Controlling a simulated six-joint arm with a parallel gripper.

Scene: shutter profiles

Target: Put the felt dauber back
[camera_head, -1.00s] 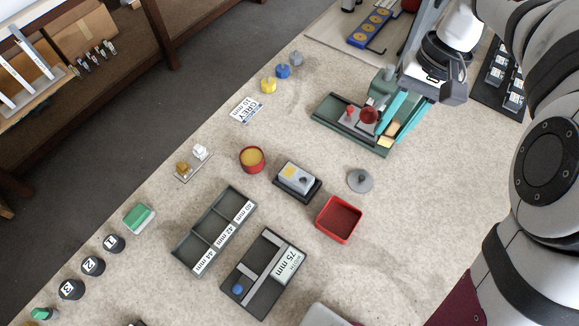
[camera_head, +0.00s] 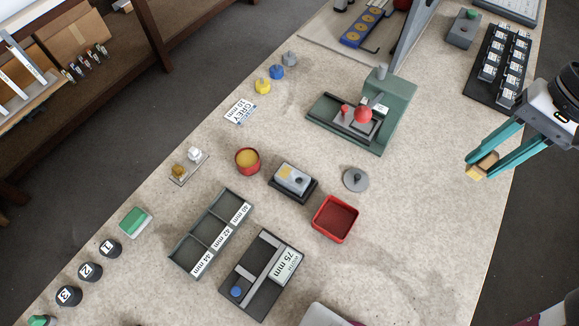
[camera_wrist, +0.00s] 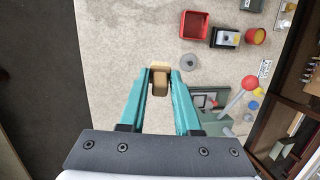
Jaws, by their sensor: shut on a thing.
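The felt dauber (camera_head: 486,164) is a small block with a brown wooden body and a paler tan end. My gripper (camera_head: 484,160), with long teal fingers, is shut on it and holds it near the right edge of the table. In the wrist view the dauber (camera_wrist: 160,82) sits between the two fingertips (camera_wrist: 160,76), over pale tabletop. A round red pot (camera_head: 248,160) with a tan-yellow top stands mid-table, well left of my gripper. I cannot tell from these frames which place is the dauber's own.
A green press (camera_head: 375,125) with a red knob stands left of my gripper. A red square tray (camera_head: 335,219), a grey disc (camera_head: 355,179), a black block stand (camera_head: 293,181) and a three-slot tray (camera_head: 212,233) lie further left. A dark rack (camera_head: 499,68) is behind. Tabletop front right is clear.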

